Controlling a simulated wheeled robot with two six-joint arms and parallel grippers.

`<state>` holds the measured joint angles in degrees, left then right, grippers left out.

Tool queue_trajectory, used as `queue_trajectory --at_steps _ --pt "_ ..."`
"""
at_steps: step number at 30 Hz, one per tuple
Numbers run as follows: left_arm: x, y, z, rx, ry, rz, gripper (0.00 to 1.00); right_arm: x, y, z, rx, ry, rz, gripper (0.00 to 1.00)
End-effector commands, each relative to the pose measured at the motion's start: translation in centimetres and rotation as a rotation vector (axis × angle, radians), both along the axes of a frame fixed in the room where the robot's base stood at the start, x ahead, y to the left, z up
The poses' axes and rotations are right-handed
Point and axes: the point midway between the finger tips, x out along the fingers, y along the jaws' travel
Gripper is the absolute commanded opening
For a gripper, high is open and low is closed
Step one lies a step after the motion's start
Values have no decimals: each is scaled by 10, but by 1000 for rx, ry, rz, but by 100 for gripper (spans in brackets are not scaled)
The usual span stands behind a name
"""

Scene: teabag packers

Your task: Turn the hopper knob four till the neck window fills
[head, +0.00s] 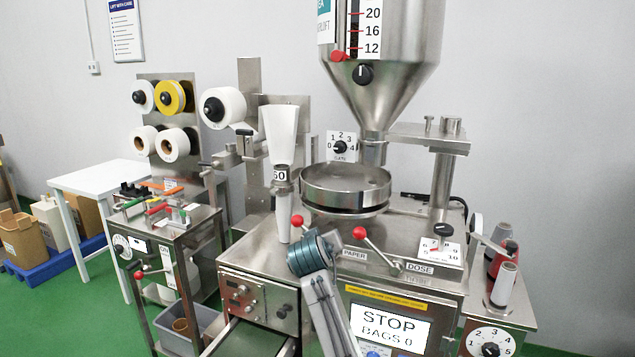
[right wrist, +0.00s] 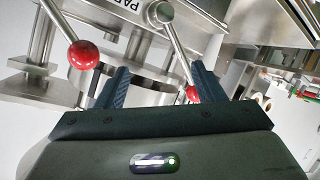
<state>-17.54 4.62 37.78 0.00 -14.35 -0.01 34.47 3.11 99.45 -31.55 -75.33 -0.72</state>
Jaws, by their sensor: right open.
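The steel hopper (head: 390,85) stands above a round steel pan (head: 346,187). A black knob (head: 340,147) sits on a white dial numbered 0 to 4 labelled GATE, beside the hopper neck (head: 374,150); its pointer is too small to read. Another black knob (head: 363,74) is on the hopper's cone, under a level scale (head: 371,30) with 12, 16 and 20. I cannot make out a window in the neck. My right gripper (head: 310,252) is below and in front of the pan, away from both knobs. In the right wrist view it (right wrist: 158,78) is open and empty. My left gripper is out of view.
Red-ball levers (head: 359,233) (head: 297,220) stand close to my right gripper; their balls show in the right wrist view (right wrist: 83,55). A white funnel (head: 281,135) stands left of the pan. A screen (head: 388,326) reads STOP, BAGS 0. Thread spools (head: 502,285) are at right.

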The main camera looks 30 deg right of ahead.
Motion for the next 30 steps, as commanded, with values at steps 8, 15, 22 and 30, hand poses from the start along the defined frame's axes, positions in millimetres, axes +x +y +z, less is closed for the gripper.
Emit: queue_trajectory --at_steps 8,15,22,30 --pt "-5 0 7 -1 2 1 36 23 -16 222 -79 -248 -131 62" --pt "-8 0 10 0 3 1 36 0 -26 361 -113 -401 -231 62" --pt "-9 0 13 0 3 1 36 -11 -31 402 -120 -446 -265 62" --pt "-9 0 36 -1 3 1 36 15 -62 406 -124 -442 -268 62"
